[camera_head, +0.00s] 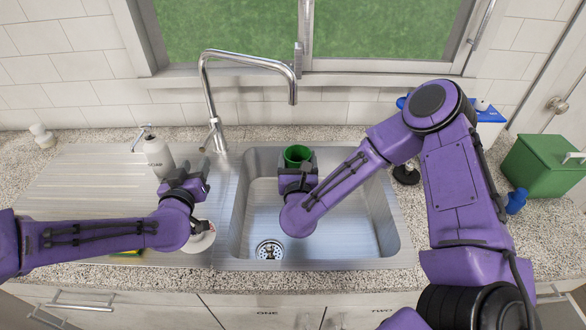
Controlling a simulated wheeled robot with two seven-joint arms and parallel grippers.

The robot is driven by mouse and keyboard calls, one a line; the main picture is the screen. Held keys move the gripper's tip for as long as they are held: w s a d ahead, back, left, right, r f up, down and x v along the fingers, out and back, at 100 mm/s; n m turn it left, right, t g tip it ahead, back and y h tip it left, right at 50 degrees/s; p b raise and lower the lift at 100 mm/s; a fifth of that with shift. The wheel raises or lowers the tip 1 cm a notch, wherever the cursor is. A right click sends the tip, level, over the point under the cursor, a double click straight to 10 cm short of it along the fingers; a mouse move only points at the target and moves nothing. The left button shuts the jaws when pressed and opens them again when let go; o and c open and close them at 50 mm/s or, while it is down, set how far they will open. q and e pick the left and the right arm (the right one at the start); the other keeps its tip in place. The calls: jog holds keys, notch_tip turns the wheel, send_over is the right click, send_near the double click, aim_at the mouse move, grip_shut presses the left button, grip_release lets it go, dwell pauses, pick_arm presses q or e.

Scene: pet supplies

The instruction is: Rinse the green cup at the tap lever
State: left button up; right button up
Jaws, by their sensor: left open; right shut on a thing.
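The green cup (297,155) is upright over the far part of the sink basin, with its dark inside facing me. My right gripper (297,170) is shut on it and partly hides its lower body. The chrome tap (204,80) stands behind the sink, its spout end (293,97) above the cup. The tap lever (214,132) is at the base of the tap, left of the cup. My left gripper (187,178) is open over the drainboard, in front of and left of the lever. No water is visible from the spout.
The steel sink (345,215) has a drain (269,250) at its front. A soap dispenser (157,157) stands close to my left gripper. A white round thing (203,243) is partly hidden under my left arm. A green box (545,165) stands far right.

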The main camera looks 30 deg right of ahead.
aim_at(206, 144)
pick_arm(q)
jog(key=w+d+n, duration=0.2)
jog(key=w+n, duration=0.1)
jog(key=n, duration=0.6)
jog(key=w+d+f+n+g+y, duration=0.1)
jog(key=w+n, duration=0.2)
jog(key=n, duration=0.6)
jog(key=w+d+n+y, duration=0.1)
jog(key=w+d+n, duration=0.1)
jog(key=n, duration=0.7)
jog(key=shift+w+d+f+n, duration=0.15)
jog(key=shift+w+f, duration=0.05)
jog(key=shift+w, duration=0.25)
jog(key=shift+w+d+f+n, duration=0.15)
jog(key=shift+w+f, duration=0.05)
jog(key=shift+w, duration=0.25)
